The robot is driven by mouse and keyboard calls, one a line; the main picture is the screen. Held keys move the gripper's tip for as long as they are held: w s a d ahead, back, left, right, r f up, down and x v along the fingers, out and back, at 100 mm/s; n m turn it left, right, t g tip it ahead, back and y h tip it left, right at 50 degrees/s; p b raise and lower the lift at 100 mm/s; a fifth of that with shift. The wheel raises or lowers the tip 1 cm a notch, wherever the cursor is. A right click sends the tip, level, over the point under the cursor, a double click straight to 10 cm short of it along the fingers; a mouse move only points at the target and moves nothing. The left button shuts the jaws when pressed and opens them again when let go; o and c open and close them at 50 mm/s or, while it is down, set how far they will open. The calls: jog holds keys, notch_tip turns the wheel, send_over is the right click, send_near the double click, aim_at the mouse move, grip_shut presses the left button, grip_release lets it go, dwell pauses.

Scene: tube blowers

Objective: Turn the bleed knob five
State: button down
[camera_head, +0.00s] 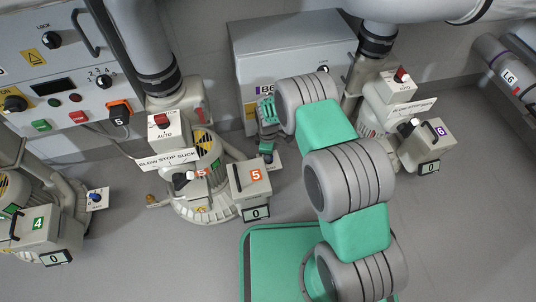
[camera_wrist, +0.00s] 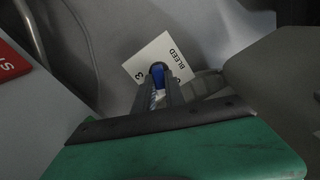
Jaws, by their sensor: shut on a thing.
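The bleed knob of blower five is blue and shows in the wrist view (camera_wrist: 157,70), on a white plate (camera_wrist: 156,57) marked BLEED. My gripper (camera_wrist: 161,88) is shut on this knob, its two narrow fingers close together around it. In the head view my gripper (camera_head: 267,150) reaches down just right of the box with the orange 5 (camera_head: 249,178). A corner of the white plate (camera_head: 277,161) shows beside the fingers there, while the knob itself is hidden or too small to tell. Which way the knob points is not clear.
Blower five's body (camera_head: 205,207) stands close on the left. A grey cabinet (camera_head: 285,50) is behind my gripper. Blower six (camera_head: 425,145) is to the right, blower four (camera_head: 40,225) at far left with its own blue knob (camera_head: 95,197). Floor is clear at the right front.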

jog(key=c, duration=1.4)
grip_release()
jog(key=shift+r, duration=0.1)
notch_tip(320, 180, up, 8)
jog(key=p, duration=0.3)
jog(key=shift+f, duration=0.2)
